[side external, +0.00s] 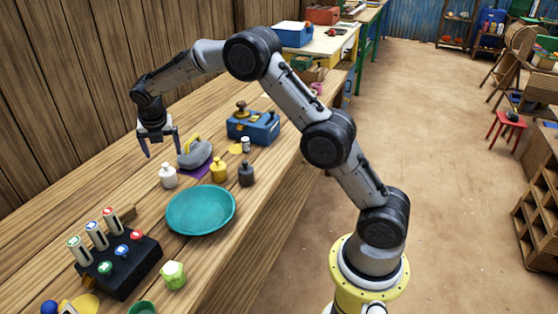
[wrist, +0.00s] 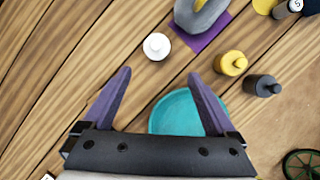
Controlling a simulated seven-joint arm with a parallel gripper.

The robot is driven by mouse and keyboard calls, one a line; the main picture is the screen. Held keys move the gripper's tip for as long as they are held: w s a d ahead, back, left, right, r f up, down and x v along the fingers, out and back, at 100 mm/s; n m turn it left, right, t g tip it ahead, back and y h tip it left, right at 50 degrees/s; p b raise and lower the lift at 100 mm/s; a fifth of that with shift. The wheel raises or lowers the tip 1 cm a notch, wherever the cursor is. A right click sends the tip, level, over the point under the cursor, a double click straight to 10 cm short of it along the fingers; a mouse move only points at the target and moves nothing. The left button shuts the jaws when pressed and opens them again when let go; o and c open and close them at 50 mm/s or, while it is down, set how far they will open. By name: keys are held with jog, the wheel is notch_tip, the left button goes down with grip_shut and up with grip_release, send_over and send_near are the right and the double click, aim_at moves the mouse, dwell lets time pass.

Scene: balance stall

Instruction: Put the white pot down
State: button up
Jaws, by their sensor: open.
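The white pot (side external: 168,176) stands upright on the wooden table, left of a yellow pot. In the wrist view the white pot (wrist: 157,46) shows from above, beyond the fingertips and roughly between their lines. My gripper (side external: 160,142) is open and empty, above the table and a little behind the white pot in the side view. In the wrist view my gripper (wrist: 160,76) shows its two purple fingers spread wide, with bare table and part of a teal dish between them. Nothing touches the white pot.
A teal dish (side external: 201,229) lies in front of the yellow pot (side external: 219,170) and dark pot (side external: 246,174). A grey weight with a yellow handle (side external: 195,153) sits on a purple cloth. A black button box (side external: 117,262) stands front left. Bare table lies left.

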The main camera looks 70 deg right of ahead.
jog(key=s+a+r+m+t+y, duration=0.1)
jog(key=s+a+r+m, duration=0.1)
jog(key=s+r+m, duration=0.65)
jog(key=s+a+r+m, duration=0.2)
jog(key=s+r+m, duration=0.3)
jog(key=s, duration=0.6)
jog(key=s+a+f+m+y, duration=0.1)
jog(key=s+m, duration=0.5)
jog(key=s, duration=0.5)
jog(key=s+a+m+t+y, duration=0.1)
jog(key=s+m, duration=0.5)
jog(key=s, duration=0.6)
jog(key=shift+s+a+f, duration=0.15)
jog(key=shift+a+f, duration=0.2)
jog(key=shift+a, duration=0.2)
